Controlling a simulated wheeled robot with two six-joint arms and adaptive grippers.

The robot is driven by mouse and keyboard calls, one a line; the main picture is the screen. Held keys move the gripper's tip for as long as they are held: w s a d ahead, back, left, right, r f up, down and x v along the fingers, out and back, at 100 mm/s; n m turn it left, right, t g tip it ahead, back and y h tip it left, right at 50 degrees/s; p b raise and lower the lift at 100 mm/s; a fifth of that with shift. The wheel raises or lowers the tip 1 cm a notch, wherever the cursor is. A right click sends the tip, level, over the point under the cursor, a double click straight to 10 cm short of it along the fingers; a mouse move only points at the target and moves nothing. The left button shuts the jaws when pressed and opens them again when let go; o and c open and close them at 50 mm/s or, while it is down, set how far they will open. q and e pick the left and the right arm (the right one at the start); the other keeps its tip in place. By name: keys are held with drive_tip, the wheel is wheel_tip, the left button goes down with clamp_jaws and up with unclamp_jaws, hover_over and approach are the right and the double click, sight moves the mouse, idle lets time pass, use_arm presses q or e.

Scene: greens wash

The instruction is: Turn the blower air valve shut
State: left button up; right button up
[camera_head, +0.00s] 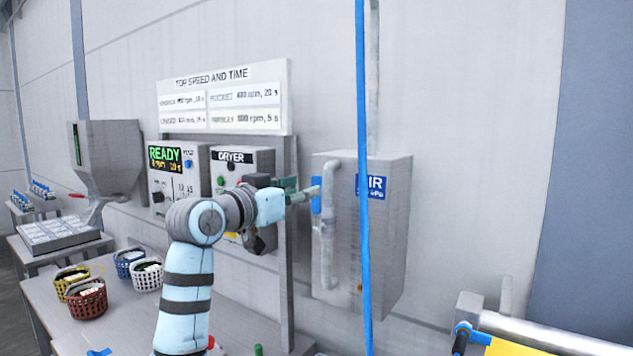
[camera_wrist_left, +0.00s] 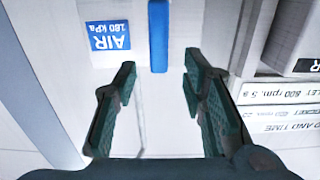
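A grey box (camera_head: 385,240) on the wall has a blue AIR label (camera_head: 371,187) and a pale pipe on its front. A blue valve handle (camera_head: 316,195) sits at the box's left part and stands upright. In the left wrist view the handle (camera_wrist_left: 158,36) lies ahead of the fingertips, between their lines, beside the AIR label (camera_wrist_left: 110,37). My left gripper (camera_head: 304,193) reaches close to the handle from the left. In the left wrist view its dark green fingers (camera_wrist_left: 160,75) are apart with nothing between them. My right gripper is not in view.
A blue vertical pipe (camera_head: 362,130) runs in front of the box. The speed sign (camera_head: 224,97) and dryer panel (camera_head: 232,157) stand left of it. Several baskets (camera_head: 87,299) are on the table. A roller machine (camera_head: 530,335) with a blue lever is at lower right.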

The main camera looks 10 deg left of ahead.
sight(316, 212)
use_arm(q)
drive_tip(key=p+x, duration=0.1)
drive_tip(key=x, duration=0.5)
drive_tip(key=shift+d+r, duration=0.1)
drive_tip(key=shift+d, duration=0.05)
clamp_jaws()
